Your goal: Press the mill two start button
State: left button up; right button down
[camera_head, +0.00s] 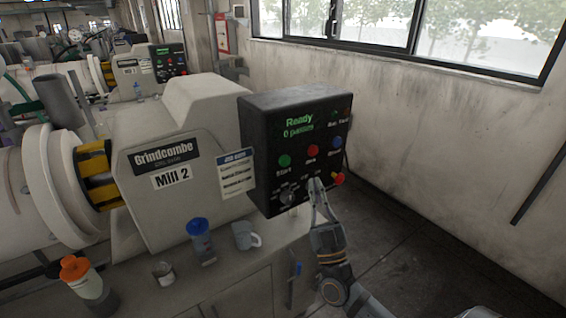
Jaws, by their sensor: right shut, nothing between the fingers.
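The black control box (259,140) of Mill 2 (160,210) faces me, with a green display reading "Ready". Its green start button (285,161) is at the left of the button row and uncovered. A red button (313,150) and a blue button (336,143) sit to its right. My right gripper (317,183) is shut and empty. Its fingertips are in front of the lower part of the panel, below the red button and to the lower right of the green one. I cannot tell whether they touch the panel. My left gripper is not in view.
A red-and-yellow knob (338,179) sits just right of my fingertips, and a dark rotary switch (288,195) to their left. A blue-lidded bottle (200,240), a grey mug (246,236) and a small cup (164,272) stand below the box. The floor at right is clear.

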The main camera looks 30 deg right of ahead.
aim_at(285, 161)
jog(key=w+b, duration=0.5)
jog(key=w, duration=0.4)
jog(key=shift+a, duration=0.35)
dwell(1.2)
jog(key=shift+w, duration=0.35)
